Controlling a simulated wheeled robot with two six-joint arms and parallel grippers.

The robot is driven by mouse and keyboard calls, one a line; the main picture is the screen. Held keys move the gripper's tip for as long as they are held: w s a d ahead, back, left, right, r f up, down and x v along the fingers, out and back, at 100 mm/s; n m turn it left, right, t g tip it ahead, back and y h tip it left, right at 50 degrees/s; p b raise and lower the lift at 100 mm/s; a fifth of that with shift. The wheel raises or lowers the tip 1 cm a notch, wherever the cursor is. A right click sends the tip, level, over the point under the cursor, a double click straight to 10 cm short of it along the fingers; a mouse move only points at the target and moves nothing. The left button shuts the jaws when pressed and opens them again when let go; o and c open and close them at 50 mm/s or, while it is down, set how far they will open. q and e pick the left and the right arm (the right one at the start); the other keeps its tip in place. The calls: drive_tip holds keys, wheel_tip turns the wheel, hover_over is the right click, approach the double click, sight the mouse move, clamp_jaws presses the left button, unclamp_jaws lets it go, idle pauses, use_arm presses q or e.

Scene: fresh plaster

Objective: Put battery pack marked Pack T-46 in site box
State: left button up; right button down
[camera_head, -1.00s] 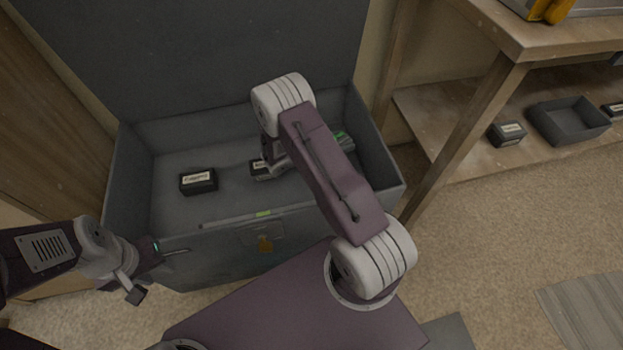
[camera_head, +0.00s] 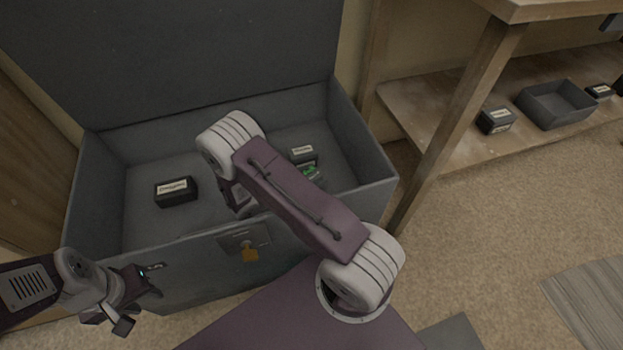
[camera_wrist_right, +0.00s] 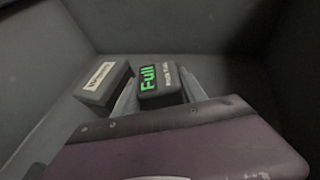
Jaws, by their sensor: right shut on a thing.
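My right gripper (camera_wrist_right: 158,97) is shut on a dark battery pack (camera_wrist_right: 160,80) with a green "Full" display. Its white lettering begins with "Pack", but the rest is too blurred to read. In the head view the pack's green display (camera_head: 312,174) shows inside the grey site box (camera_head: 381,190), beside my right arm, which hides the gripper. The box is open with its lid up. I cannot tell whether the held pack touches the floor. My left gripper (camera_head: 158,280) is open and empty in front of the box's left end.
A black labelled pack (camera_head: 175,191) lies in the box's left part. Another labelled pack (camera_head: 303,152) sits close to the held one. On the lower shelf (camera_head: 420,108) at right are a black pack (camera_head: 496,120), a grey tray (camera_head: 557,106) and another small pack (camera_head: 600,91).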

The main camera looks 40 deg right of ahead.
drive_tip(key=shift+f, duration=0.1)
drive_tip(key=c, duration=0.6)
unclamp_jaws()
drive_tip(key=shift+c, duration=0.2)
drive_tip(key=shift+a+r, duration=0.2)
drive_tip(key=shift+r, duration=0.15)
drive_tip(key=p+v, duration=0.3)
drive_tip(key=v, duration=0.3)
drive_tip(key=shift+a+r+p, duration=0.1)
drive_tip(key=shift+p, duration=0.3)
drive_tip(key=shift+a, duration=0.45)
